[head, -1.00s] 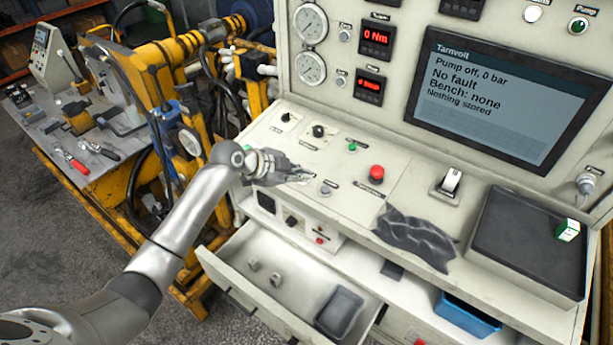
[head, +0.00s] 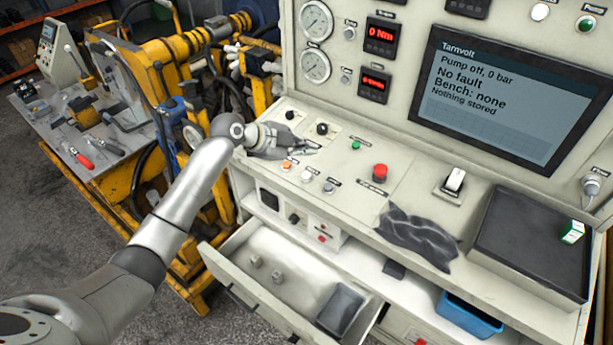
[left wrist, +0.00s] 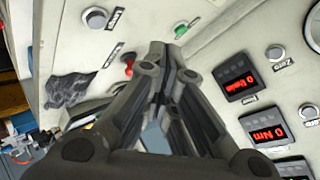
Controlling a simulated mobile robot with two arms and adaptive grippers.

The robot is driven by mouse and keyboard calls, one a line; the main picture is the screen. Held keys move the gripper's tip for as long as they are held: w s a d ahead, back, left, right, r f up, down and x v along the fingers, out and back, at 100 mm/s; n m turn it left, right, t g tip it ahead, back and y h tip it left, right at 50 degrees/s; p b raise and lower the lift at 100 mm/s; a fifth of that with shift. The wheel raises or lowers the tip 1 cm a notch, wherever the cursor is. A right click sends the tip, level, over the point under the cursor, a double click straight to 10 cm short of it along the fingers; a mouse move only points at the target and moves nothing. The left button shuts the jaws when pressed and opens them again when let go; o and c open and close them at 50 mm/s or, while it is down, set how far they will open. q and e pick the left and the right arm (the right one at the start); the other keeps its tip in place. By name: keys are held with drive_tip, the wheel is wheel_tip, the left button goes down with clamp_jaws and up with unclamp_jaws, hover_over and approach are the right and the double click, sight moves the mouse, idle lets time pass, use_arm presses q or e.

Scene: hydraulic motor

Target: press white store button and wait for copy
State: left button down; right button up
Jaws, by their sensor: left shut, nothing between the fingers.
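My left gripper (head: 312,150) is shut and empty, held over the sloped control panel (head: 400,185) of the bench. Its shut fingers (left wrist: 160,52) also show in the left wrist view. A small white button (head: 306,176) sits on the panel just below the fingertips, between an orange button (head: 286,166) and a grey button (head: 328,187). Their labels are too small to read, and the fingers look apart from all of them. The screen (head: 505,95) reads "Pump off, 0 bar", "No fault", "Bench: none", "Nothing stored". My right gripper is not in view.
An open drawer (head: 290,262) juts out below. A black mat (head: 525,240) lies at right.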

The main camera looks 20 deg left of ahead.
use_arm(q)
drive_tip(key=b, duration=0.4)
hover_over(307, 176)
drive_tip(key=s, duration=0.1)
wheel_tip(307, 176, down, 6)
drive_tip(key=shift+s+f, duration=0.15)
drive_tip(key=shift+d+f+b, duration=0.1)
drive_tip(key=shift+f+b, duration=0.55)
drive_tip(key=shift+b, duration=0.05)
idle(0.3)
drive_tip(key=shift+w+f+b, duration=0.2)
drive_tip(key=shift+f+b, duration=0.2)
drive_tip(key=shift+b, duration=0.1)
drive_tip(key=shift+f+b, duration=0.4)
drive_tip(key=shift+b, duration=0.1)
idle(0.6)
drive_tip(key=shift+r, duration=0.1)
drive_tip(key=shift+s+r+p, duration=0.1)
drive_tip(key=shift+r+p, duration=0.35)
drive_tip(key=shift+r, duration=0.25)
